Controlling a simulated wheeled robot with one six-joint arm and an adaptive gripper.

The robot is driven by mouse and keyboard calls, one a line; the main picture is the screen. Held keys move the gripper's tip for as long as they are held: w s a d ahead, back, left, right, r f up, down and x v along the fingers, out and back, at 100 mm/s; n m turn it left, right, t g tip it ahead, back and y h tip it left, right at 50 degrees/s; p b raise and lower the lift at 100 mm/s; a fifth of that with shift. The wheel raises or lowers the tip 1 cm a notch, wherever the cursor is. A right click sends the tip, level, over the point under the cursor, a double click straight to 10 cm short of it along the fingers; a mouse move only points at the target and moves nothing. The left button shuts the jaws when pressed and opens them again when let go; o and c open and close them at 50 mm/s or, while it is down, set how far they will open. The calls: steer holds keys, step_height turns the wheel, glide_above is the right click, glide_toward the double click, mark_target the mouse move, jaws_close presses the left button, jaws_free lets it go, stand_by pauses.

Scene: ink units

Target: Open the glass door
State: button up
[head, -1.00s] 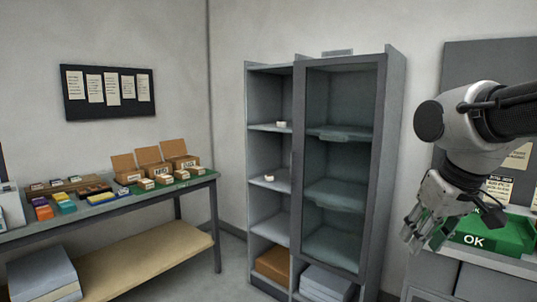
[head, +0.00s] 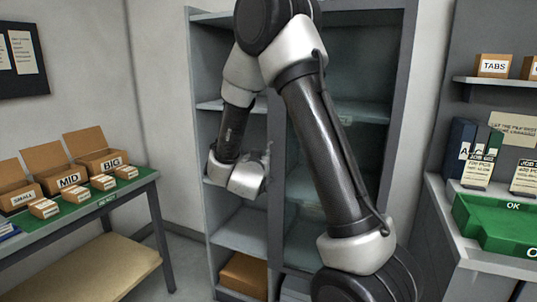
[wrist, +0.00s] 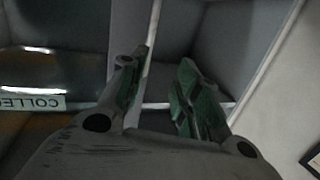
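The tall grey cabinet (head: 200,130) has open shelves on its left and a dark-framed glass door (head: 365,75) on its right. The door looks shut; my arm hides much of it, including its left edge. My gripper (head: 263,163) is in front of the cabinet near the line between shelves and door, its fingers mostly hidden in the head view. In the wrist view my gripper (wrist: 164,62) is open, fingers apart. A pale upright strip (wrist: 151,45) shows between or behind the fingertips; I cannot tell whether they touch it.
A bench (head: 110,207) with small boxes and open cartons stands left. A counter (head: 475,250) with a green tray (head: 490,222) stands right. A brown box (head: 244,275) sits low in the cabinet. A label (wrist: 38,103) shows upside down in the wrist view.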

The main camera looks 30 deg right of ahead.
steer(key=w+d+h, duration=0.2)
steer(key=w+d, duration=0.3)
steer(key=d, duration=0.1)
steer(key=shift+w+f+m, duration=0.2)
steer(key=shift+f+m, duration=0.1)
steer(key=shift+f, duration=0.1)
jaws_close()
